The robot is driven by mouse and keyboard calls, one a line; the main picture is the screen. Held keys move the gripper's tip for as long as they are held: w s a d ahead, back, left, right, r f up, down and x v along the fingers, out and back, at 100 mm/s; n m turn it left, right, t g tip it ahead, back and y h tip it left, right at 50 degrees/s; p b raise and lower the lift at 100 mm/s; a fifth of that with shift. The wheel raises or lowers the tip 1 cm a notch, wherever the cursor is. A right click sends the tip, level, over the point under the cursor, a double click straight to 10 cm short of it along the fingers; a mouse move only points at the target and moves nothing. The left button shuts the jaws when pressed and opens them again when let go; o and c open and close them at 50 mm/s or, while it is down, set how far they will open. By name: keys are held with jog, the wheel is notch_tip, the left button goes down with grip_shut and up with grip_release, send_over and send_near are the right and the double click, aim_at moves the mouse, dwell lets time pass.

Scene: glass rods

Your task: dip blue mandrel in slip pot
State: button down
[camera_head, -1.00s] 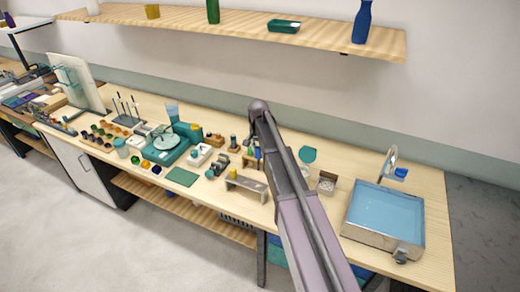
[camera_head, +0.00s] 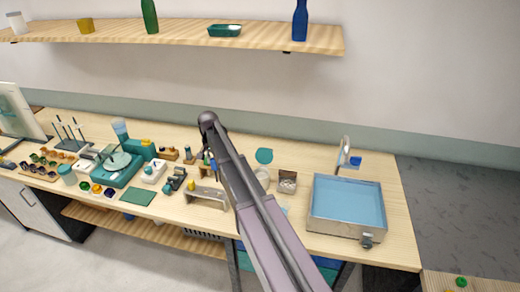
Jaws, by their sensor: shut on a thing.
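My arm crosses the middle of the view, and its joint hides part of the bench. My gripper does not show. I cannot pick out the blue mandrel for sure; a small blue upright piece (camera_head: 213,166) shows just left of my arm, among small coloured pieces. I cannot tell which vessel is the slip pot. A small pale round pot (camera_head: 262,177) stands right beside my arm, and a teal cup (camera_head: 67,174) stands at the left. Several dark thin rods (camera_head: 70,133) stand upright in a holder at the back left.
A metal basin of blue water (camera_head: 348,203) stands at the bench's right end. A grey bridge-like stand (camera_head: 207,198) is at the front edge, a green mat (camera_head: 139,196) left of it. A wooden shelf (camera_head: 180,33) with bottles hangs above. Bare bench (camera_head: 300,155) lies at the back right.

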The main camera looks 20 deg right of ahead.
notch_tip(320, 180, down, 7)
jog(key=b, duration=0.5)
jog(key=shift+r+b, duration=0.2)
jog(key=shift+b, duration=0.15)
